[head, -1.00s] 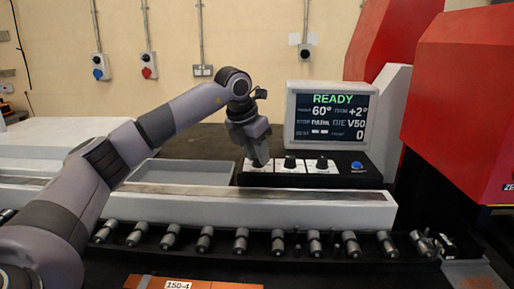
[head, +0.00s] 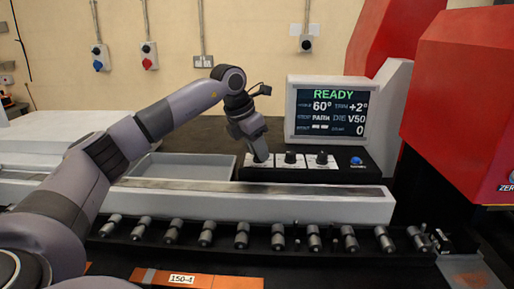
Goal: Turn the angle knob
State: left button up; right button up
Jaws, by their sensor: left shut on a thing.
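My left gripper (head: 261,157) points down at the left end of the black control panel (head: 345,174), over the leftmost of a row of knobs. It is shut on that knob, which its fingers hide almost wholly; I take it to be the angle knob. Two more black knobs on white plates, a middle knob (head: 290,157) and a right knob (head: 322,158), stand free beside it. The screen (head: 331,110) above reads READY, 60° and TRIM +2°. My right gripper is not in view.
A blue button (head: 356,160) sits at the panel's right. A grey tray (head: 180,168) lies left of the panel. A long pale beam (head: 250,204) and a row of grey cylinders run in front. Red machine housing (head: 465,100) stands at right.

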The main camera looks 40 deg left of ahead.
aim_at(248, 165)
pick_arm(q)
jog(key=o, duration=1)
jog(key=shift+o, duration=0.2)
jog(key=v, duration=0.7)
jog(key=shift+b, duration=0.3)
jog(key=shift+s, duration=0.1)
